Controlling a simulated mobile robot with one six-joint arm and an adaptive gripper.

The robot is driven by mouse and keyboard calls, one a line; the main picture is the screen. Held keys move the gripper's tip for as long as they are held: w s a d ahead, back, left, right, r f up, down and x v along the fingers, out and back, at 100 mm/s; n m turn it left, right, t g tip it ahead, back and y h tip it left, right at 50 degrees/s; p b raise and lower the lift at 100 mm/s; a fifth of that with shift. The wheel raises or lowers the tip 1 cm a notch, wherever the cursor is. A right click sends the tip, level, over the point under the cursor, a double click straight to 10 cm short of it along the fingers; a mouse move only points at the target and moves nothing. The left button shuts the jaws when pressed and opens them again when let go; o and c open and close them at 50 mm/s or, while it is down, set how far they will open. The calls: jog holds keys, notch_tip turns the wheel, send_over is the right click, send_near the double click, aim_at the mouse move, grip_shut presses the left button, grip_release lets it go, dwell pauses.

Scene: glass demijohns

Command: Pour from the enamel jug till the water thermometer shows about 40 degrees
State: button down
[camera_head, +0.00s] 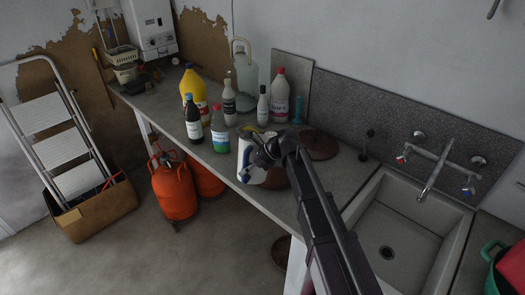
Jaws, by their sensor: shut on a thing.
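A white vessel with a dark blue patch, which looks like the enamel jug (245,172), is at the front edge of the worktop. My gripper (264,156) is at its right side and shut on it; the fingers are dark and small, and my arm hides part of the jug. I cannot tell whether the jug touches the worktop or how far it is tilted. I cannot make out a water thermometer or its reading, nor any stream of water.
Several bottles, among them a yellow one (193,88), stand left of the jug on the worktop (228,165). A glass demijohn (245,72) is behind. Brown round pieces (320,144) lie at the right, before the sink (405,235). Orange gas cylinders (173,190) stand below.

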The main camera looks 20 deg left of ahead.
jog(key=shift+s+d+f+n+t+b, duration=0.1)
jog(key=shift+s+f+n+t+b, duration=0.2)
jog(key=shift+f+t, duration=0.2)
jog(key=shift+s+d+f+n+t+b, duration=0.1)
jog(key=shift+s+f+n+t+b, duration=0.1)
jog(key=shift+s+f+t+b, duration=0.25)
jog(key=shift+r+n+t+p, duration=0.4)
jog(key=shift+r+t+p, duration=0.1)
jog(key=shift+t+p, duration=0.25)
jog(key=shift+s, duration=0.1)
